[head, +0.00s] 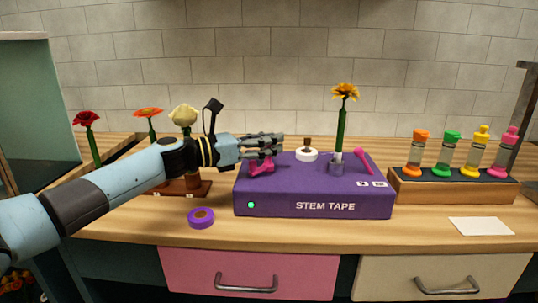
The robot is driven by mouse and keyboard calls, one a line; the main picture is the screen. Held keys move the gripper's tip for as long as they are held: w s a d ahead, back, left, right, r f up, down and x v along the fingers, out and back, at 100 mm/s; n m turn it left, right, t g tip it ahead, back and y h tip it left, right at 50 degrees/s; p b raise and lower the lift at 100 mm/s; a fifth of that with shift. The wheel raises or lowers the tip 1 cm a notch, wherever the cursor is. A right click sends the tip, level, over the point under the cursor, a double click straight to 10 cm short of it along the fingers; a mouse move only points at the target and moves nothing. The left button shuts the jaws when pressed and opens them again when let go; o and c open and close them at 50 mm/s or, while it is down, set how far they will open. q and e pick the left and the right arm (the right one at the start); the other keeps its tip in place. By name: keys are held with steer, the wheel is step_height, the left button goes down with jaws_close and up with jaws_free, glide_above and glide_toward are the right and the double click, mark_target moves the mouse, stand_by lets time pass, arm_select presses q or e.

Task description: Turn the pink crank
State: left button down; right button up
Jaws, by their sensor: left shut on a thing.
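A purple box labelled STEM TAPE (315,201) stands on the wooden counter with a small green light on its front. The pink crank (262,165) sits on its top left. My left gripper (276,147) is over the crank and shut on it; the fingers hide the crank's upper part. A separate pink lever (363,158) stands tilted on the box's top right. My right gripper is out of view.
A white spool (306,155) sits on the box top. A purple tape roll (201,218) lies in front of it. A wooden rack (455,191) with colored-top bottles and a white card (481,226) are right. Several flowers stand left, behind my arm.

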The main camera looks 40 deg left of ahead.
arm_select(q)
steer(key=shift+a+f+m+g+h+b, duration=0.1)
steer(key=shift+f+m+g+h+b, duration=0.1)
steer(key=shift+m+g+h+b, duration=0.85)
steer(key=shift+r+m+h+b, duration=0.15)
steer(key=shift+m+h+b, duration=0.1)
steer(key=shift+h+b, duration=0.25)
steer(key=shift+g+h, duration=0.25)
steer(key=c, duration=0.9)
jaws_free()
steer(key=shift+s, duration=0.1)
steer(key=v, duration=1.2)
